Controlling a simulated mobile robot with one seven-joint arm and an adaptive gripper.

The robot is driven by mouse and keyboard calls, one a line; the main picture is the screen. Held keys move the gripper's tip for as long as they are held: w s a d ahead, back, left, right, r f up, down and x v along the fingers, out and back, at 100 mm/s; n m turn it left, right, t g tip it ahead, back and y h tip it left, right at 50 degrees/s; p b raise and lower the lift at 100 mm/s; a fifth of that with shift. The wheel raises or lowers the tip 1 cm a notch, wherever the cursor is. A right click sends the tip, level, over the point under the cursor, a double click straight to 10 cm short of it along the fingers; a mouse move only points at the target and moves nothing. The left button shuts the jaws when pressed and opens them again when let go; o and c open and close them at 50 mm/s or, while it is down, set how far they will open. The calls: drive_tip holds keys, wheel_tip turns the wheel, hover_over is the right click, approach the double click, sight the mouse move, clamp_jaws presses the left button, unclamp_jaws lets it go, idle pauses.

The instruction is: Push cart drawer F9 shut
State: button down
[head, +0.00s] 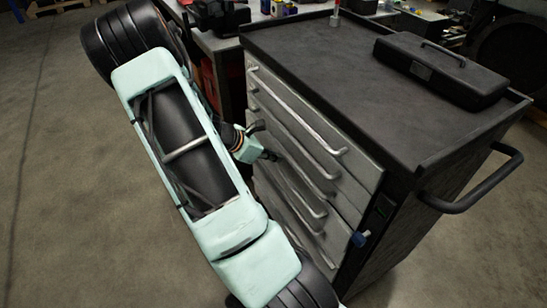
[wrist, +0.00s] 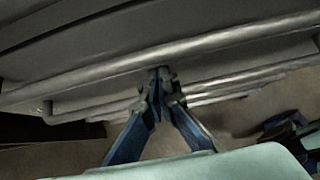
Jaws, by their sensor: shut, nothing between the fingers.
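The cart (head: 430,190) is grey and black, with a stack of drawers (head: 315,150) that have long bar handles. No drawer label is readable, so I cannot tell which drawer is F9 or how far it stands out. My gripper (head: 269,156) is at the drawer fronts, about midway down the stack; my arm hides the left part of the lower drawers. In the wrist view my gripper (wrist: 159,82) is shut and empty, its blue-and-dark fingers together. Its tips overlap a drawer handle bar (wrist: 215,45); I cannot tell whether they touch it.
A black case (head: 440,70) with a handle lies on the cart's top. A black push handle (head: 470,185) sticks out at the cart's right end. A workbench (head: 225,45) with small items stands behind. The floor (head: 50,150) to the left is open.

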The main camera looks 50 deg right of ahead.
drive_tip(key=shift+a, duration=0.1)
drive_tip(key=a, duration=0.1)
drive_tip(key=w+a+p, duration=0.1)
drive_tip(key=a, duration=0.1)
drive_tip(key=shift+w+a+r, duration=0.1)
drive_tip(key=shift+w+a, duration=0.1)
drive_tip(key=shift+a, duration=0.1)
drive_tip(key=p+v, duration=0.2)
drive_tip(key=v, duration=0.8)
drive_tip(key=g+h+b, duration=0.1)
drive_tip(key=h+b, duration=0.2)
drive_tip(key=b, duration=0.9)
approach(293, 169)
drive_tip(key=b+x, duration=0.3)
drive_tip(key=x, duration=0.3)
drive_tip(key=shift+s, duration=0.1)
drive_tip(key=shift+d, duration=0.1)
